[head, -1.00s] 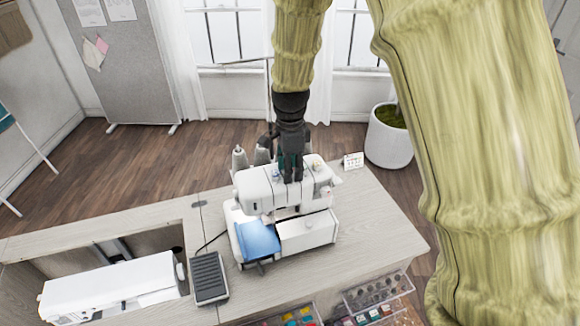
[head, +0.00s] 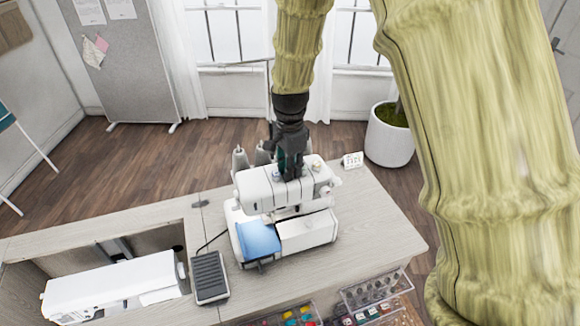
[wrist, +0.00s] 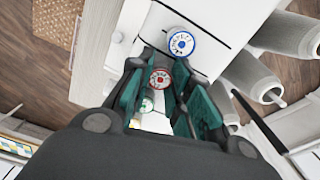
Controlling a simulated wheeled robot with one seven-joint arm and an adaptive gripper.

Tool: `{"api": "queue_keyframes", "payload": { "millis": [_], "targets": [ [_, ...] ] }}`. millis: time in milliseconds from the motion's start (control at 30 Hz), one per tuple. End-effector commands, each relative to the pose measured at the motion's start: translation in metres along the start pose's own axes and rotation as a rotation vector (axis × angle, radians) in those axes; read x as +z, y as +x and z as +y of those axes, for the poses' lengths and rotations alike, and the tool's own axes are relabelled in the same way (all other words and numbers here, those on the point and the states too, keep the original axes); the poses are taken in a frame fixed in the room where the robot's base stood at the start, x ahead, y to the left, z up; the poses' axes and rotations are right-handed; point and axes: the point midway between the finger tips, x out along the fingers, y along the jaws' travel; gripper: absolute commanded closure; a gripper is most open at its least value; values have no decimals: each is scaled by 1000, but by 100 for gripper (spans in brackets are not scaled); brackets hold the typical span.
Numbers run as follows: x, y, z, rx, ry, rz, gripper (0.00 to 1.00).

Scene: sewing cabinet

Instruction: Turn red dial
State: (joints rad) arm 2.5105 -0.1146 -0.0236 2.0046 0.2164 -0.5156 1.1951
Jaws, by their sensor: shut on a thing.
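The red dial (wrist: 160,79) is on top of the white serger sewing machine (head: 255,191). In the wrist view it sits between the dark green fingers of my gripper (wrist: 161,77), which is shut on it. A blue-rimmed dial (wrist: 181,43) is beyond the fingertips, and a green dial (wrist: 147,105) shows between the fingers. In the head view my gripper (head: 290,176) reaches down onto the machine's top and hides the red dial.
Thread cones (wrist: 255,75) stand close to the gripper behind the machine. A small card (head: 352,160) stands right of it on the table (head: 375,215). A foot pedal (head: 209,277) lies left, beside another white machine (head: 115,287). The table's right side is mostly clear.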

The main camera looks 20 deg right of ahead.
Motion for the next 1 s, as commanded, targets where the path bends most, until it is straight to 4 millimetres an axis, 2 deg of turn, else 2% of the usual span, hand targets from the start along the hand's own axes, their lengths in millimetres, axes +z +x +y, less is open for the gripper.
{"api": "queue_keyframes", "payload": {
  "millis": [133, 167, 267, 300, 667, 833, 1000],
  "targets": [
    [-1, -1, -1, -2, 1, 1, 100],
    [-1, -1, -1, -2, 1, 1, 78],
    [0, -1, -1, -2, 2, 1, 60],
    [0, -1, -1, -2, 2, 1, 57],
    [0, -3, -1, -2, 2, 0, 57],
    [0, -20, -1, -3, 2, 1, 57],
    [0, -51, -1, -5, 2, 1, 57]
  ]
}}
